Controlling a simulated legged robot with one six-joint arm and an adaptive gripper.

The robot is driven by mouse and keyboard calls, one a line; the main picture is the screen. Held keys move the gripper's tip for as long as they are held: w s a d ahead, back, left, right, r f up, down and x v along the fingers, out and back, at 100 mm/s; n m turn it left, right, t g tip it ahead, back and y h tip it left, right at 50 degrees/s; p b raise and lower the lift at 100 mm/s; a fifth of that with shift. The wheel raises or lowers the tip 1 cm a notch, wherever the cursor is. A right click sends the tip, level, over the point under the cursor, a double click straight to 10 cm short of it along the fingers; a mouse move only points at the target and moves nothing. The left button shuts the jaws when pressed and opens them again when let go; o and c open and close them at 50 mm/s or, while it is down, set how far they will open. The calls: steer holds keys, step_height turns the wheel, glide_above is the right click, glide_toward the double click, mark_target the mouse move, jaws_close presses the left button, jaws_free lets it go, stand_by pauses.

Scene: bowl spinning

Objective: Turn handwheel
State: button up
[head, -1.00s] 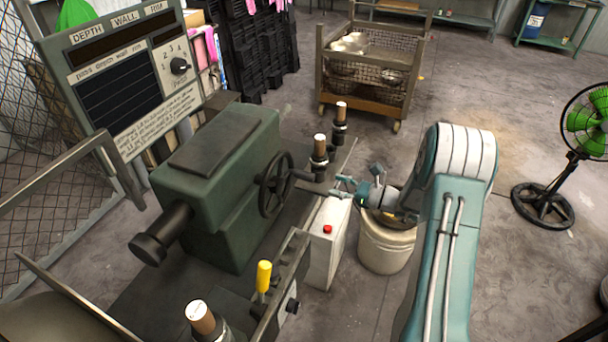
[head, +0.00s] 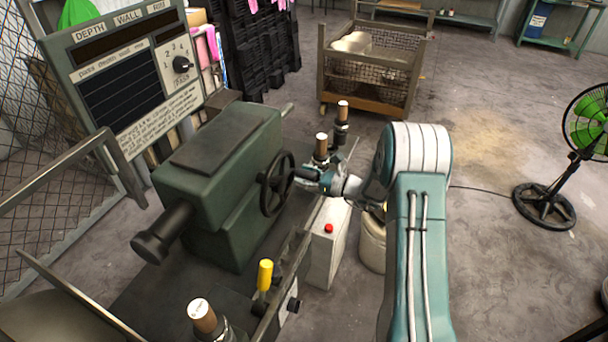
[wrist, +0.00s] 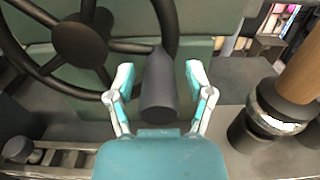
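The dark handwheel (head: 277,183) is on the right face of the green machine housing (head: 225,165). In the wrist view the handwheel (wrist: 85,40) fills the upper left, with its hub and spokes showing. Its dark tapered handle (wrist: 159,85) points toward the camera. My gripper (wrist: 159,75) is open, with one finger on each side of the handle. I see gaps between the fingers and the handle, so it is not clamped. In the head view my gripper (head: 318,176) is at the right side of the wheel, and its fingertips are hard to make out.
Copper-topped posts (head: 321,147) stand just behind my gripper, and one post (wrist: 290,95) is close at right in the wrist view. A white box with a red button (head: 328,228) and a pale bucket (head: 373,245) are below my arm. A yellow-handled lever (head: 265,275) stands in front.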

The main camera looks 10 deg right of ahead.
jaws_close()
steer(key=shift+r, duration=0.1)
